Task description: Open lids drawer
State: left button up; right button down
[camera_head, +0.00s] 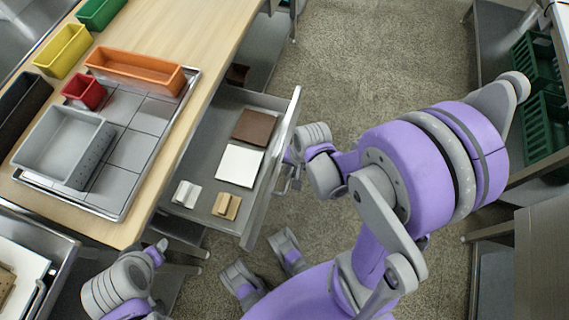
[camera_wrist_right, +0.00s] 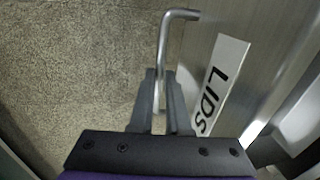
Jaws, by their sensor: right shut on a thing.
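The lids drawer (camera_head: 272,168) is pulled out from under the wooden table in the head view. Inside it lie a brown lid (camera_head: 254,127), a white lid (camera_head: 239,165), and small white (camera_head: 187,194) and tan (camera_head: 226,206) pieces. The right wrist view shows its metal front with a "LIDS" label (camera_wrist_right: 219,84) and a bar handle (camera_wrist_right: 163,60). My right gripper (camera_wrist_right: 161,100) is shut on this handle, with a finger on each side. In the head view the right gripper (camera_head: 294,170) is at the drawer front, partly hidden. My left arm is at the bottom left; its fingertips are unclear.
The wooden table (camera_head: 170,35) holds a metal tray (camera_head: 128,195) with a grey bin (camera_head: 62,142), plus orange (camera_head: 135,68), red (camera_head: 83,91), yellow (camera_head: 62,50) and green (camera_head: 98,12) bins. Green crates (camera_head: 540,120) stand on a right shelf. The floor (camera_head: 385,60) between is clear.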

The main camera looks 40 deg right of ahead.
dwell(0.3)
jog(key=c, duration=0.9)
grip_release()
jog(key=shift+r, duration=0.15)
jog(key=r+p, duration=0.1)
jog(key=r, duration=0.2)
jog(key=s+d+r+p, duration=0.1)
jog(key=r+p, duration=0.1)
jog(key=r, duration=0.2)
jog(key=r+p, duration=0.1)
jog(key=r, duration=0.2)
jog(key=shift+s+d+r, duration=0.15)
jog(key=shift+s+r, duration=0.05)
jog(key=shift+s, duration=0.1)
